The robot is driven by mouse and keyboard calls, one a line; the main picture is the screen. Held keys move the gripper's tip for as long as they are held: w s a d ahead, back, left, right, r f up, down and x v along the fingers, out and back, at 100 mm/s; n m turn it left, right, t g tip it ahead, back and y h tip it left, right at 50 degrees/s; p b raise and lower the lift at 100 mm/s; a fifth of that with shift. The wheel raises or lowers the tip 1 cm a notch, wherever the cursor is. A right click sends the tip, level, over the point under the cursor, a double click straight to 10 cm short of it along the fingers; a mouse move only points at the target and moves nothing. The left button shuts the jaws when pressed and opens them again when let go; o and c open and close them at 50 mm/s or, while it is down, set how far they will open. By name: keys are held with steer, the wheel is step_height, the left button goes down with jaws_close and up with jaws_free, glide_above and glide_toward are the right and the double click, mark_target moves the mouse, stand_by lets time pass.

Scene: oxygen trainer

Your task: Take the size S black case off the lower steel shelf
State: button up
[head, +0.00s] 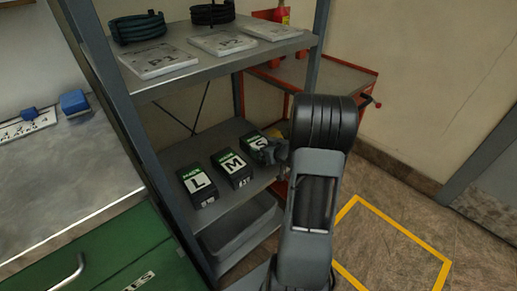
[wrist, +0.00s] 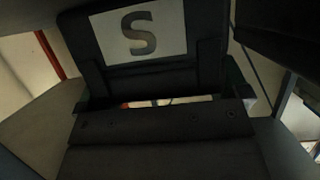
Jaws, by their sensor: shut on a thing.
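The size S black case (head: 254,141) is on the lower steel shelf (head: 167,158), at the right end of a row of black cases. Its white label with the letter S (wrist: 142,35) fills the upper part of the wrist view. My gripper (head: 272,152) is at the right side of this case and is shut on it. My arm comes in from the right and hides part of the shelf's right end. I cannot tell whether the case is lifted off the shelf.
Black cases marked L (head: 197,184) and M (head: 231,167) stand to its left. The upper shelf (head: 200,72) above holds plates and coiled hoses. A steel upright (head: 318,45) and a red cart (head: 345,82) are close to my arm. A grey bin (head: 240,232) sits below.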

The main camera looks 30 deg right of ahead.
steer(key=shift+c, duration=0.6)
steer(key=shift+r, duration=0.1)
steer(key=shift+r+p, duration=0.45)
steer(key=shift+r, duration=0.1)
step_height(320, 180, up, 2)
steer(key=shift+r+p, duration=0.25)
steer(key=shift+p, duration=0.55)
steer(key=w+d+r+p+v, duration=0.1)
steer(key=p+v, duration=0.8)
steer(key=v, duration=1.2)
steer(key=s+d+p, duration=0.3)
steer(key=s+p, duration=0.5)
steer(key=s, duration=1.5)
steer(key=shift+s, duration=0.2)
steer(key=shift+d, duration=0.1)
